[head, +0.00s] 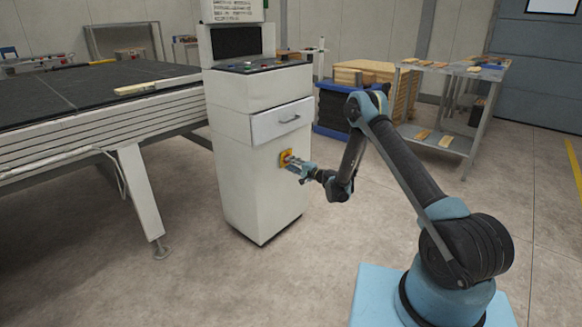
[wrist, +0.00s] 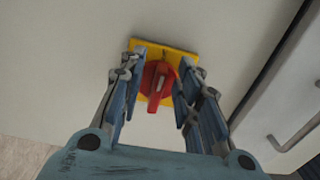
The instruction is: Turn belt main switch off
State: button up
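The belt main switch is a red rotary knob (wrist: 158,84) on a yellow plate (wrist: 178,57), mounted on the side of the white control cabinet (head: 245,185). In the head view the yellow plate (head: 285,156) shows just below the drawer, partly hidden by my gripper (head: 294,163). In the wrist view my gripper (wrist: 158,82) is open, with one finger on each side of the knob. The left finger is close to the knob's left edge; I cannot tell whether either finger touches it. The knob's handle points towards the lower part of the wrist picture.
The cabinet's drawer (head: 281,121) with a handle is above the switch. A conveyor table (head: 100,125) stands to the left. A shelf trolley (head: 440,140) and stacked boards (head: 365,75) stand behind my arm. The floor in front of the cabinet is clear.

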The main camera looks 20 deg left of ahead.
jog(key=v, duration=0.7)
jog(key=s+d+r+n+g+h, duration=0.1)
jog(key=s+d+r+n+h, duration=0.1)
jog(key=d+r, duration=0.8)
jog(key=s+d+r+n+g+h, duration=0.15)
jog(key=d+r, duration=0.35)
jog(key=r, duration=0.9)
jog(key=s+d+r+n+h, duration=0.1)
jog(key=s+d+r+h, duration=0.25)
jog(key=s+d, duration=0.4)
jog(key=s+d+f+h, duration=0.2)
jog(key=s+d+h, duration=0.1)
jog(key=s+d, duration=0.7)
jog(key=s+d+f+g+h, duration=0.1)
jog(key=s+d+f+h, duration=0.1)
jog(key=s+d, duration=0.9)
jog(key=s+d+f+g+h, duration=0.1)
jog(key=s+d+h, duration=0.3)
jog(key=s+d, duration=0.6)
jog(key=s+f, duration=0.1)
jog(key=s, duration=0.7)
jog(key=shift+d+h, duration=0.3)
jog(key=shift+d, duration=0.1)
